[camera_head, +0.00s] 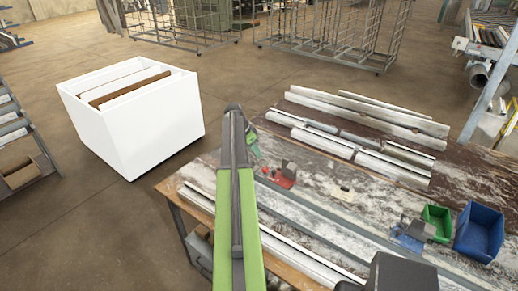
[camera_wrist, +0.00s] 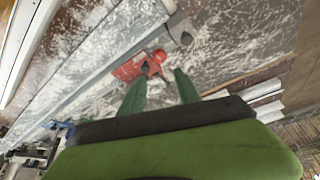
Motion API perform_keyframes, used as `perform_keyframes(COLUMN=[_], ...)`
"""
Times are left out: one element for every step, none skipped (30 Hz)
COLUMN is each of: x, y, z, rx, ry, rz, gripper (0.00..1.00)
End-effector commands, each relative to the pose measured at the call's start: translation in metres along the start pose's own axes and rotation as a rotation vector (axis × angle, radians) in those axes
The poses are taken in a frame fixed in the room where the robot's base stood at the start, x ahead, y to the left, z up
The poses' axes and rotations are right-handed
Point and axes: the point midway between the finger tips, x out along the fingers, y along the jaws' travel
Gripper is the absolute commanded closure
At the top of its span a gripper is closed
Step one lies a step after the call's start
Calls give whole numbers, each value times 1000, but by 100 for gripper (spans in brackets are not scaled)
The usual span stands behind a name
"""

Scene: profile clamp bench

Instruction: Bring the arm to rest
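My arm reaches forward over the left part of the workbench (camera_head: 330,195). My gripper (camera_head: 254,146) is at its far end, small and partly hidden by the arm in the head view. In the wrist view my gripper (camera_wrist: 160,76) shows two green fingers spread apart, with no object held between them. A red clamp (camera_head: 281,177) sits on the bench just right of the gripper. The red clamp (camera_wrist: 140,66) also shows beyond the fingertips in the wrist view, beside a long grey profile rail (camera_wrist: 95,92).
Several pale profiles (camera_head: 365,112) lie along the bench's back. A green bin (camera_head: 437,222), a blue bin (camera_head: 480,232) and a blue clamp (camera_head: 407,240) are at the right. A white box (camera_head: 135,130) stands on the floor at left. Wire racks stand behind; open floor lies between.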

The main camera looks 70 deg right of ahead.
Motion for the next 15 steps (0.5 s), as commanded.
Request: perform_keyframes(x=[-21, -25, -30, -32, -34, -35, -35, -34, -34, -33, -33, -32, -32, -32, -32], y=[0, 0, 0, 0, 0, 0, 0, 0, 0, 0, 0, 0, 0, 0, 0], z=[-3, -3, -2, -2, -1, -1, 0, 0, 0, 0, 1, 1, 1, 1, 0], rx=[-1, -1, 0, 0, 0, 0, 0, 1, 1, 1, 1, 1, 1, 1, 1], ry=[0, 0, 0, 0, 0, 0, 0, 0, 0, 0, 0, 0, 0, 0, 0], rz=[0, 0, 0, 0, 0, 0, 0, 0, 1, 1, 1, 1, 0, 1, 0], gripper=[61, 61, 61, 61, 61, 61, 61, 61, 61, 61, 61, 61, 61, 61, 61])
